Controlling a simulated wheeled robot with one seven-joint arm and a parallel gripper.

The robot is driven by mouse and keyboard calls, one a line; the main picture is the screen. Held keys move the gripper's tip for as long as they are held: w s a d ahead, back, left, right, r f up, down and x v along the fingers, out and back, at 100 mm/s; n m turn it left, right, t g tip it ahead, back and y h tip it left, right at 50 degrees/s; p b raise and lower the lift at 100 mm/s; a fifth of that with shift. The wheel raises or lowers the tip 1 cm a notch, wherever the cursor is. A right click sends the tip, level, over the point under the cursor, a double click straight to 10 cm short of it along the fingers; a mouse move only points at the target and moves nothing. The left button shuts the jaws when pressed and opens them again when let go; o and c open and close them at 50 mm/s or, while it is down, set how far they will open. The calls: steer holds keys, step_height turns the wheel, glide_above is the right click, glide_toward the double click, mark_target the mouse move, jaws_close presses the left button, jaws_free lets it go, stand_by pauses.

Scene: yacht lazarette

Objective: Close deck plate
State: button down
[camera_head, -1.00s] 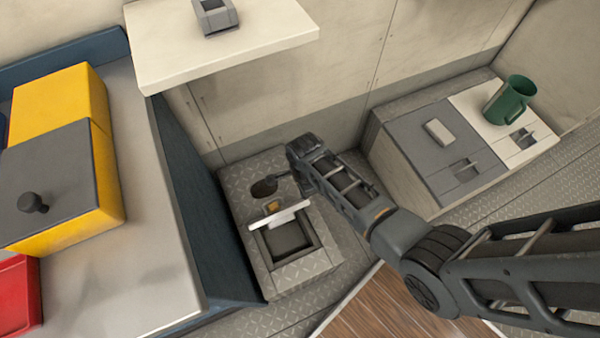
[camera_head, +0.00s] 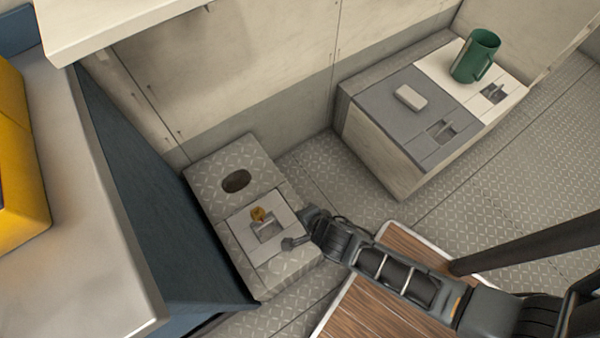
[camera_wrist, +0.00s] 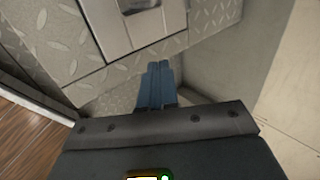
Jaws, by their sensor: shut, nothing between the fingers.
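The deck plate (camera_head: 262,248) is a pale square lid with a recessed metal latch and a small brass-coloured piece (camera_head: 258,214) on it. It lies flat in the opening of the tread-patterned box (camera_head: 215,185), looking level with the top around it. My gripper (camera_head: 291,243) is shut and empty at the plate's right edge; whether it touches is unclear. In the wrist view my blue fingers (camera_wrist: 157,84) are together, beside the box edge, and part of the plate (camera_wrist: 118,30) shows at the top.
A blue panel (camera_head: 150,200) stands close on the left. A second box (camera_head: 405,115) with a green mug (camera_head: 475,56) and a small pale block (camera_head: 410,97) stands at the right. Floor between the boxes is clear.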

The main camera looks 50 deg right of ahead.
steer(key=f+t+b, duration=0.1)
steer(key=b, duration=0.1)
steer(key=s+f+b, duration=0.1)
steer(key=f+b, duration=0.1)
steer(key=b, duration=0.1)
steer(key=s+f+t+b, duration=0.1)
steer(key=b, duration=0.1)
steer(key=shift+a+f+t+h+b, duration=0.3)
steer(key=shift+f+h, duration=0.1)
steer(key=f+b, duration=0.1)
steer(key=b, duration=0.2)
steer(key=shift+s+a+f, duration=0.1)
steer(key=shift+s+f, duration=0.25)
